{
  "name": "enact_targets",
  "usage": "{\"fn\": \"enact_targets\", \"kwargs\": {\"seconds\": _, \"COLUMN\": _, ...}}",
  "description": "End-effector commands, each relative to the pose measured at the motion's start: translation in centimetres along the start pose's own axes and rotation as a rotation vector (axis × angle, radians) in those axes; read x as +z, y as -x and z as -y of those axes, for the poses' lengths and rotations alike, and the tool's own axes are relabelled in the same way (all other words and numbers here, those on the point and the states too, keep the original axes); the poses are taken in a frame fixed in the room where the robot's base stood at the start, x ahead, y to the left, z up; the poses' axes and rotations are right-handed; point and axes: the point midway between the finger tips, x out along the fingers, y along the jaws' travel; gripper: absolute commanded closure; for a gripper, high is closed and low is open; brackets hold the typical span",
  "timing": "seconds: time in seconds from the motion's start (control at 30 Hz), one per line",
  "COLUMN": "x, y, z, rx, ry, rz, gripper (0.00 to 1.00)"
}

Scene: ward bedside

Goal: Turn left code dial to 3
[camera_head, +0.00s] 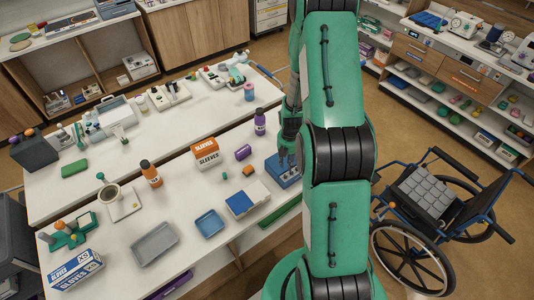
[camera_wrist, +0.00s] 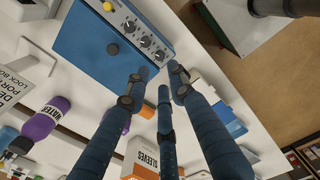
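A blue box (camera_wrist: 95,40) with a pale front panel fills the upper left of the wrist view. The panel carries a row of dark round dials, a top one (camera_wrist: 129,25), a middle one (camera_wrist: 145,41) and a lower one (camera_wrist: 160,55). Their settings are too small to read. In the head view the box (camera_head: 283,172) sits at the table's right, under my gripper (camera_head: 288,152), partly hidden by my arm.
A purple bottle (camera_wrist: 40,125) and a white sign (camera_wrist: 14,85) lie left in the wrist view. The orange-white sleeves box (camera_head: 206,152), a purple cylinder (camera_head: 243,153) and a blue-white box (camera_head: 248,199) are close by on the table. A wheelchair (camera_head: 435,215) stands right.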

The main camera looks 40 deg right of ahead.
Motion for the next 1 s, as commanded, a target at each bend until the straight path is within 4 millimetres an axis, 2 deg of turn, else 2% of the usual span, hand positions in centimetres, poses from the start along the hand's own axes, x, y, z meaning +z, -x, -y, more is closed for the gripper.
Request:
{"fn": "enact_targets", "kwargs": {"seconds": 0.43, "x": 0.0, "y": 5.2, "z": 0.0, "rx": 0.002, "ry": 0.000, "rz": 0.001, "gripper": 0.77}}
{"fn": "enact_targets", "kwargs": {"seconds": 1.0, "x": -1.9, "y": 8.2, "z": -1.2, "rx": 0.030, "ry": -0.092, "rz": 0.014, "gripper": 0.77}}
